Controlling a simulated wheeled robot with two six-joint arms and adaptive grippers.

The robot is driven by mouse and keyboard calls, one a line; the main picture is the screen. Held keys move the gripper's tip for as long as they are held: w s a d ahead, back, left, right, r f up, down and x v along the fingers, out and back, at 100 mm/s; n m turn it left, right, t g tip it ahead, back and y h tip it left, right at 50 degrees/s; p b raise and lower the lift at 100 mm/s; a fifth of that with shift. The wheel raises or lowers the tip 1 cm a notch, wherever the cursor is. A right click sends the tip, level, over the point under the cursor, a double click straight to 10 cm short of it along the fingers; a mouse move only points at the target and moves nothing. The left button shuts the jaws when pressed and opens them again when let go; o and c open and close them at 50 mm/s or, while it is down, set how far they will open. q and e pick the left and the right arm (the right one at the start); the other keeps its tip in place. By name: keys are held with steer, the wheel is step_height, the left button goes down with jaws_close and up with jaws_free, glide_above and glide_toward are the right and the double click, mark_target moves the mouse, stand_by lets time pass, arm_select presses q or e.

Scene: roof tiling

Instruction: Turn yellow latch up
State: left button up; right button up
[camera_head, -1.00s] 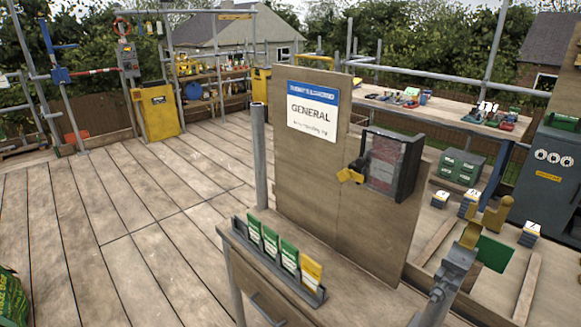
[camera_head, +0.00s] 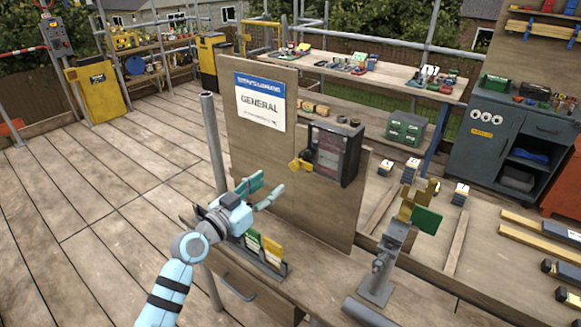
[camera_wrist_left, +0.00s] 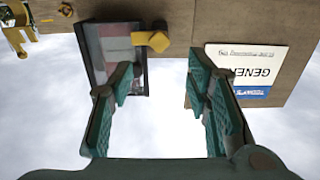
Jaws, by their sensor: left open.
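The yellow latch (camera_head: 301,164) is on the left side of a dark framed box (camera_head: 335,153) with a clear reddish front, fixed to an upright wooden board (camera_head: 235,150). Its tab points to the left and slightly down in the head view. In the left wrist view the latch (camera_wrist_left: 155,41) appears beside the box (camera_wrist_left: 112,50), upside down. My left gripper (camera_head: 272,185) is open and empty, in front of the board, to the left of and below the latch. Its fingers (camera_wrist_left: 163,88) are apart and do not touch the latch. My right gripper is out of view.
Below my left arm is a rack of green and yellow cards (camera_head: 266,256) on the bench. A grey post (camera_head: 208,140) stands left of the board. A metal stand (camera_head: 388,262) with gold parts and a green plate rises to the right. A white sign (camera_head: 260,101) is on the board.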

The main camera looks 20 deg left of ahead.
mark_target(293, 167)
arm_select(q)
steer(key=b+x, duration=0.1)
steer(key=x, duration=0.9)
steer(key=shift+d+f, duration=0.1)
steer(key=shift+c, duration=0.4)
jaws_close()
